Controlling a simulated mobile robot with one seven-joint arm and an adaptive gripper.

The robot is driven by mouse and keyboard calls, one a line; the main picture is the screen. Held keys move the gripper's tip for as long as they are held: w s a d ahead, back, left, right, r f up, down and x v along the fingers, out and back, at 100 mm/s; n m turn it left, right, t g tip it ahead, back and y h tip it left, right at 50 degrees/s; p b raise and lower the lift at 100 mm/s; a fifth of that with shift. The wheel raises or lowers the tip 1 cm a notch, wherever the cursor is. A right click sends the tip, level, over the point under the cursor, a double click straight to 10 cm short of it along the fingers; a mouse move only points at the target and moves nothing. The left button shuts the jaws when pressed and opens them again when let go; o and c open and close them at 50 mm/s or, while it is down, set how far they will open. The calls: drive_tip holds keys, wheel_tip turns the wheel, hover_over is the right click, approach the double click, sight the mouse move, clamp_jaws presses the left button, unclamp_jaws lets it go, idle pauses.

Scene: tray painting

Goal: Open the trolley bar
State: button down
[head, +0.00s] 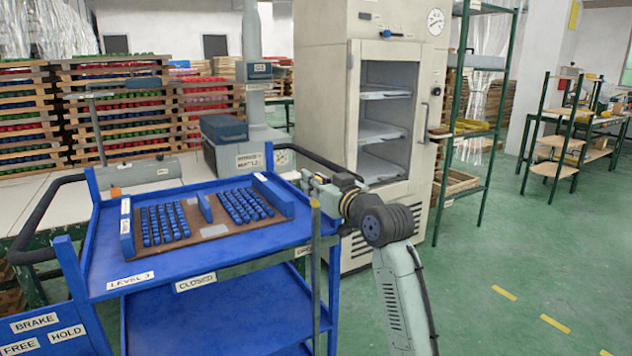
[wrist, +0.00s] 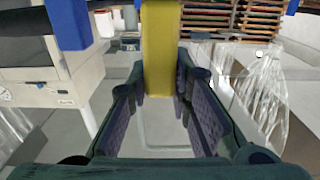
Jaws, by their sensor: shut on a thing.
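The blue trolley (head: 240,246) stands at the left in the head view, with a "CLOSED" label (head: 195,282) on its front edge. A grey-green upright bar with a yellow top (head: 315,203) stands at the trolley's right front corner. Another label beside it is partly hidden by the bar. My gripper (head: 314,188) reaches the yellow top from the right. In the wrist view the yellow bar end (wrist: 161,45) lies between the two fingers of my gripper (wrist: 160,88), which is shut on it.
The trolley's top shelf holds a brown board (head: 211,231) with rows of blue pieces. A cream cabinet (head: 333,100) with open shelves stands close behind my arm. A green-framed rack (head: 478,130) is to its right. Green floor (head: 520,260) is clear at the right.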

drive_tip(key=shift+w+d, duration=0.6)
drive_tip(key=shift+d, duration=0.3)
drive_tip(key=shift+w+d, duration=0.55)
drive_tip(key=shift+d, duration=0.35)
drive_tip(key=c, duration=1.4)
unclamp_jaws()
drive_tip(key=shift+c, duration=0.2)
drive_tip(key=v, duration=1.2)
